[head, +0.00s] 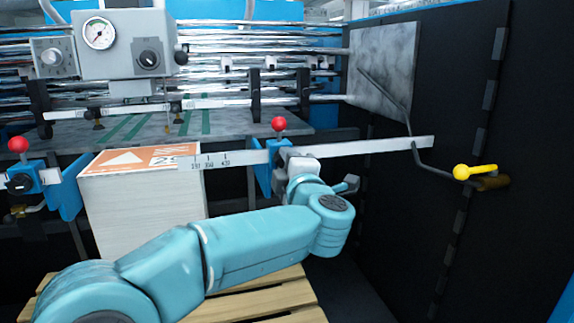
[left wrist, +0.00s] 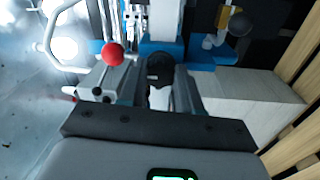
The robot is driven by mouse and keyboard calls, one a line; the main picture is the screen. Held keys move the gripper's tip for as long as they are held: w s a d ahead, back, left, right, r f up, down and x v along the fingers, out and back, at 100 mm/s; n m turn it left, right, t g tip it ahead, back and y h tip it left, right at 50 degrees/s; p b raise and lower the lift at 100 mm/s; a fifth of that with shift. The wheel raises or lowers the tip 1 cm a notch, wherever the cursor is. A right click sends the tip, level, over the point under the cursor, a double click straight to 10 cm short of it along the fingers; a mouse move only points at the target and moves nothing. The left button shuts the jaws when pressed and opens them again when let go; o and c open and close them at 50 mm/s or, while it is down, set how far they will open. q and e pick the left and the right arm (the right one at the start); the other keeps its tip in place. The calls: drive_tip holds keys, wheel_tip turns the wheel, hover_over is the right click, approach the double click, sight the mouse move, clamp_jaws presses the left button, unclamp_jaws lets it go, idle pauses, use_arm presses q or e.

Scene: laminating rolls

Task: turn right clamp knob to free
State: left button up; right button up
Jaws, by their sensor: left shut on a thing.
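The right clamp (head: 263,181) is a blue block with a red ball lever (head: 278,124), sitting on a pale ruled bar. My left gripper (head: 289,158) is at this clamp, coming from the front right, and hides its knob in the head view. In the left wrist view, the dark round knob (left wrist: 160,66) lies between the two fingers of my left gripper (left wrist: 152,82), which is shut on it. The red ball (left wrist: 112,53) is just left of the fingers there. My right gripper is in neither view.
A stack of white sheets (head: 140,218) with an orange top stands left of the clamp on a wooden pallet (head: 255,300). The left clamp (head: 68,190) is farther left. A bent crank rod with a yellow handle (head: 474,171) sticks out at the right.

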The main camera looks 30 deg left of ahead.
use_arm(q)
drive_tip(key=o, duration=1)
drive_tip(key=shift+o, duration=0.2)
drive_tip(key=b+v, duration=0.1)
drive_tip(key=v, duration=1.5)
drive_tip(key=shift+s+d+f, duration=0.1)
drive_tip(key=shift+s+d, duration=0.05)
